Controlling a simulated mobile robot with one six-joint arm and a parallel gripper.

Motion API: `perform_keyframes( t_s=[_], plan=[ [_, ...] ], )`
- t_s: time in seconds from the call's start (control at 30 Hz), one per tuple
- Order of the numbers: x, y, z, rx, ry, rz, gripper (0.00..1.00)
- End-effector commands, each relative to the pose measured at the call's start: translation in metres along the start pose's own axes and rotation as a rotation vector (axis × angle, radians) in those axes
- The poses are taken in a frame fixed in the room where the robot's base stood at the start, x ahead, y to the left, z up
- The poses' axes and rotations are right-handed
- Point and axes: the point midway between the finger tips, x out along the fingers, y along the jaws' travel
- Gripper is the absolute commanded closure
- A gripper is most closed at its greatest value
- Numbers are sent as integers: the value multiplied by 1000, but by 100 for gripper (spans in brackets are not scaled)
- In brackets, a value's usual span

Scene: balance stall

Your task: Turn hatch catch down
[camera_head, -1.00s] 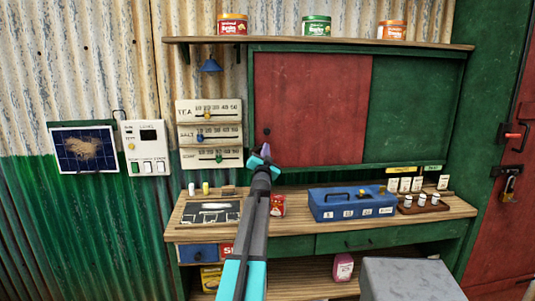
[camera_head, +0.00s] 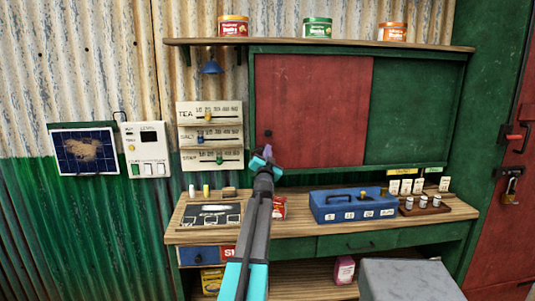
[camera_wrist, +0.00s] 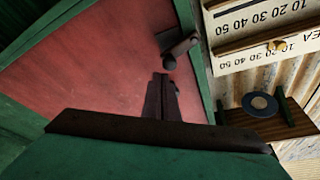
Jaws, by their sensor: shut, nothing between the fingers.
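The hatch is a red panel (camera_head: 313,105) in a green frame, and it also fills much of the wrist view (camera_wrist: 100,65). A small dark catch (camera_head: 267,133) shows near its lower left edge in the head view. In the wrist view the catch (camera_wrist: 180,46) is a dark bar with a round knob, close to the green frame. My gripper (camera_head: 267,152) is just below the catch in the head view. In the wrist view its dark fingers (camera_wrist: 161,82) are together and empty, with a small gap to the knob. Contact is not visible.
Slider boards (camera_head: 209,136) hang left of the hatch, with a blue lamp (camera_head: 211,67) above. Tins stand on the upper shelf (camera_head: 345,43). The wooden counter (camera_head: 290,228) below holds a blue cash box (camera_head: 353,205) and a red tin (camera_head: 279,208).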

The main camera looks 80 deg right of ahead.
Motion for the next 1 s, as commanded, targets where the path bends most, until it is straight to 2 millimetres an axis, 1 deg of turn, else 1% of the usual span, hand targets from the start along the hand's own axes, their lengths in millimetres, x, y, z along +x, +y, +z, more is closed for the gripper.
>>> perform_keyframes(
  t_s=[0.03, 0.1, 0.37, 0.4, 0.5, 1.0],
  plan=[
    [2, -1, -6, 0, 1, 0, 100],
    [5, -2, -13, 1, 1, -1, 100],
    [10, -5, -27, 3, -2, -3, 100],
    [8, -5, -27, 4, -2, -4, 100],
    [-6, -5, -23, 5, -3, -5, 100],
    [-53, -10, -21, 6, -5, -9, 100]
  ],
)
